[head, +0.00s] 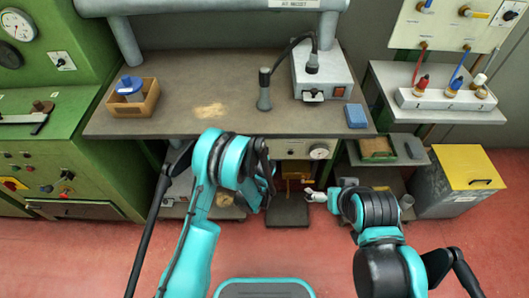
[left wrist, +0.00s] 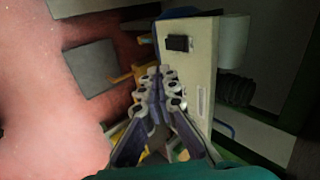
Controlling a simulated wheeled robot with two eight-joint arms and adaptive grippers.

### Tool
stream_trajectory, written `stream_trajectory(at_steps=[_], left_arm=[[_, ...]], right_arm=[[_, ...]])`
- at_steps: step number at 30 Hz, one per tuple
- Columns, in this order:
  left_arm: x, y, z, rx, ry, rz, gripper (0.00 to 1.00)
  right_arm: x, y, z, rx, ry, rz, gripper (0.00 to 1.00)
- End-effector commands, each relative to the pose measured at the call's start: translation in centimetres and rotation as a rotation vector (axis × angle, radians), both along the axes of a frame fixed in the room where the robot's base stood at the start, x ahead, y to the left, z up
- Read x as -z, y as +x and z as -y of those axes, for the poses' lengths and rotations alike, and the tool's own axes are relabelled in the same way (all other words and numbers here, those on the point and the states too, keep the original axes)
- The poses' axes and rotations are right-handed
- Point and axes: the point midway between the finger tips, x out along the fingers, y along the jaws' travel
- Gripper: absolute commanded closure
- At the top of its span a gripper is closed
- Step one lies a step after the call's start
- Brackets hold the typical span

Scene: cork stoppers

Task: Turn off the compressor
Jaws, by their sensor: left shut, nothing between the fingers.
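A beige box (head: 292,148) with a round gauge (head: 319,151) stands under the bench in the head view; I take it to be the compressor. In the left wrist view its beige panel (left wrist: 202,75) carries a black switch (left wrist: 179,43). Its on or off position cannot be told. My left gripper (left wrist: 161,74) is shut and empty, its fingertips a little below the switch in the picture. Whether they touch the panel is unclear. In the head view my left arm largely hides this gripper. My right gripper (head: 313,195) is low in front of the bench; its fingers are too small to judge.
The bench top (head: 190,118) overhangs the box. A soldering-type station (head: 322,72) and a wooden tray (head: 133,97) stand on it. A dark pad (head: 287,210) lies on the red floor (head: 110,245). A yellow-lidded bin (head: 468,165) stands at right.

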Motion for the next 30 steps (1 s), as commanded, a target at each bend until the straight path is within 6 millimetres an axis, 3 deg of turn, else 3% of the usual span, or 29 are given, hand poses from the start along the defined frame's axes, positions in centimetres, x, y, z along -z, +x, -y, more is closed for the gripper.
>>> stream_trajectory(at_steps=[3, 6, 20, 26, 30], left_arm=[[1.9, -0.1, 0.5, 0.035, 0.029, 0.004, 1.00], [2.5, -0.2, 0.7, 0.047, 0.040, 0.006, 1.00], [2.9, 0.0, 0.7, 0.049, 0.041, 0.006, 1.00], [4.5, 1.6, 0.6, 0.049, 0.041, 0.007, 1.00], [5.3, 2.7, 0.7, 0.049, 0.040, 0.007, 1.00]], right_arm=[[0.0, 0.0, 0.0, 0.000, 0.000, 0.000, 0.00], [0.0, 0.0, 0.0, 0.000, 0.000, 0.000, 0.00], [-0.2, 0.0, 0.0, 0.000, 0.000, 0.000, 0.00], [-1.3, 0.0, 0.0, 0.000, 0.000, 0.000, 0.00], [-3.4, 0.0, 0.0, 0.000, 0.000, 0.000, 0.00]])
